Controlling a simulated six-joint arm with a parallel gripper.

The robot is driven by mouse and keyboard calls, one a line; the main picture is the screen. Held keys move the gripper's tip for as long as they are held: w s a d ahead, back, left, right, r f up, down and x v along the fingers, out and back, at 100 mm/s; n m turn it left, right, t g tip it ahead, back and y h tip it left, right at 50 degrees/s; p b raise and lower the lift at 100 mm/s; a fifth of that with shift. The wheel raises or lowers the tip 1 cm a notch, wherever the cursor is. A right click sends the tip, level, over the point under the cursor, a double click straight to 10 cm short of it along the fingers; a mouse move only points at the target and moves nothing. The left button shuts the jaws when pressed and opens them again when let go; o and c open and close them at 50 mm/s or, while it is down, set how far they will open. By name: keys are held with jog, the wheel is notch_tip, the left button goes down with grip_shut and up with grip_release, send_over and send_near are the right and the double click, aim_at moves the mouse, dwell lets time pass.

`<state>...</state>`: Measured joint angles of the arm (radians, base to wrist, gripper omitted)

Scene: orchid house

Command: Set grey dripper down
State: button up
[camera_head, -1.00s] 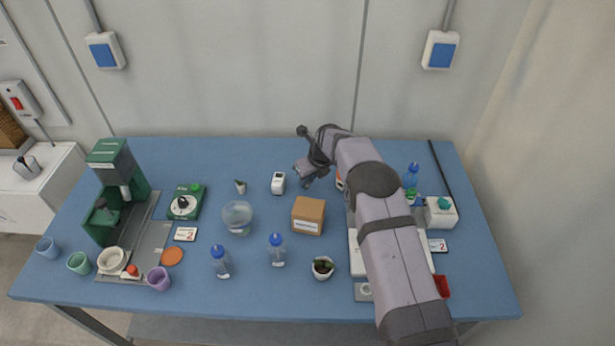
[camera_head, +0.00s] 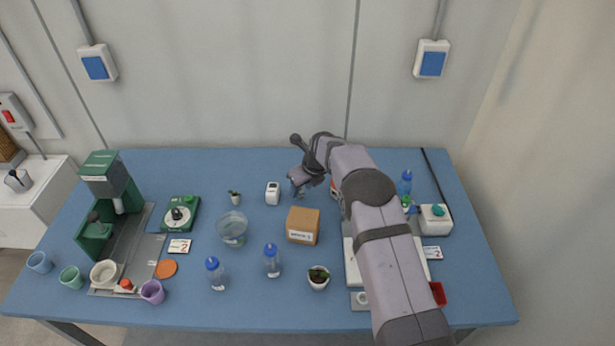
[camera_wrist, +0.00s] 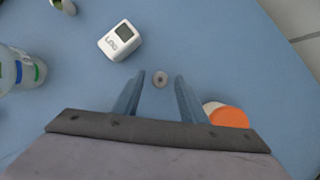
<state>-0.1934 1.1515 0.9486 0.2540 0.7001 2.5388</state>
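The grey dripper (camera_wrist: 160,78) shows in the wrist view as a small round grey piece with a dark centre. It is between the fingertips of my gripper (camera_wrist: 159,76), with blue showing on both sides of it. The fingers stand apart and do not appear to touch it. It seems to be at the blue table top, but its exact height is unclear. In the head view my gripper (camera_head: 297,191) is low over the back middle of the table, right of the white logger (camera_head: 273,193). The dripper cannot be made out there.
The logger (camera_wrist: 120,41) is close to the fingers in the wrist view. An orange-topped white jar (camera_wrist: 228,117) is beside the right finger. A clear container (camera_wrist: 20,72) is at left. A cardboard box (camera_head: 302,226) stands in front of my gripper. The table's back edge is behind it.

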jog(key=b+v, duration=0.2)
jog(key=v, duration=0.9)
jog(key=shift+r+b, duration=0.15)
jog(key=shift+b, duration=0.15)
jog(key=shift+s+d, duration=0.1)
jog(key=s+d+n+g+h, duration=0.1)
jog(key=s+d+n, duration=0.3)
jog(key=s+n, duration=0.5)
jog(key=s+d+f+n+g, duration=0.1)
jog(key=s+d+n, duration=0.4)
jog(key=s+n, duration=0.5)
jog(key=s+d+f+n+g+h, duration=0.1)
jog(key=s+d+n, duration=0.4)
jog(key=s, duration=1.3)
jog(key=n, duration=0.4)
jog(key=shift+s+n+g+h, duration=0.3)
jog(key=shift+n, duration=0.1)
jog(key=shift+f, duration=0.15)
